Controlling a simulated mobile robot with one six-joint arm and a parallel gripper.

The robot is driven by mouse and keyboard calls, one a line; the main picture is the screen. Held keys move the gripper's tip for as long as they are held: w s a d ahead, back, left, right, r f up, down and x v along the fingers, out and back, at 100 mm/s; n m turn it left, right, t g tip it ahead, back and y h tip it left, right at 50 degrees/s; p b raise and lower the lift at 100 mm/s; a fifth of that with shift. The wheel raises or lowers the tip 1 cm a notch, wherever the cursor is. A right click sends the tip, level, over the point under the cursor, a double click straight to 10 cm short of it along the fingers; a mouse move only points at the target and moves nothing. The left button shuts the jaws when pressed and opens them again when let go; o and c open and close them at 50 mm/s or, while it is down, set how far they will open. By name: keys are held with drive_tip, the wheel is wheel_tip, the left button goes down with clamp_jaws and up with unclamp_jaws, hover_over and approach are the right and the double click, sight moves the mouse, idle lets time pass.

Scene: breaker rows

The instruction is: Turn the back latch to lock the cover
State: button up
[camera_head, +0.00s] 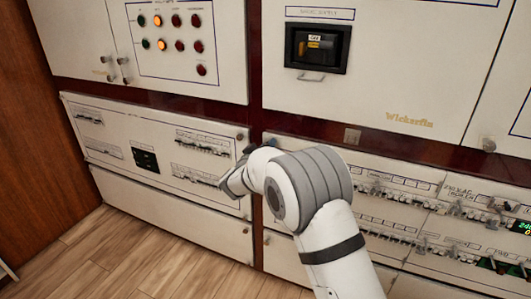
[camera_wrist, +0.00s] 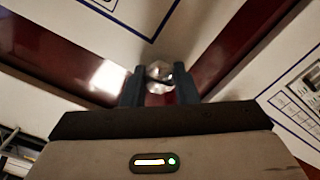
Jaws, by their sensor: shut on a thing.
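My gripper (camera_wrist: 160,86) shows its two dark fingers closed around a small shiny metal latch knob (camera_wrist: 159,71) in the wrist view. The knob sits close to where dark red frame strips meet, and its lower part is hidden by the fingers. In the head view my gripper (camera_head: 249,151) is at the right edge of the lower-left white cover (camera_head: 150,173), near its upper right corner. The gripped latch cannot be made out clearly there. The wrist view does not show clearly which way the latch points.
A panel of indicator lights (camera_head: 172,42) is above the cover. A black recessed switch box (camera_head: 317,47) is at the upper middle. Rows of breakers (camera_head: 395,205) with protruding levers lie right of my arm. Wood floor (camera_head: 100,262) lies open at lower left.

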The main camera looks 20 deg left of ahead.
drive_tip(key=n+b, duration=0.3)
drive_tip(key=shift+f+n, duration=0.25)
drive_tip(key=shift+n, duration=0.05)
drive_tip(key=n+b, duration=0.2)
drive_tip(key=n, duration=0.1)
drive_tip(key=shift+n, duration=0.3)
drive_tip(key=n+b, duration=0.1)
drive_tip(key=n, duration=0.3)
drive_tip(key=shift+r+n, duration=0.15)
drive_tip(key=shift+n, duration=2.05)
drive_tip(key=o, duration=1)
drive_tip(key=s, duration=0.2)
drive_tip(key=s+p, duration=0.1)
drive_tip(key=s, duration=0.4)
drive_tip(key=shift+s+a, duration=0.35)
drive_tip(key=shift+s, duration=0.05)
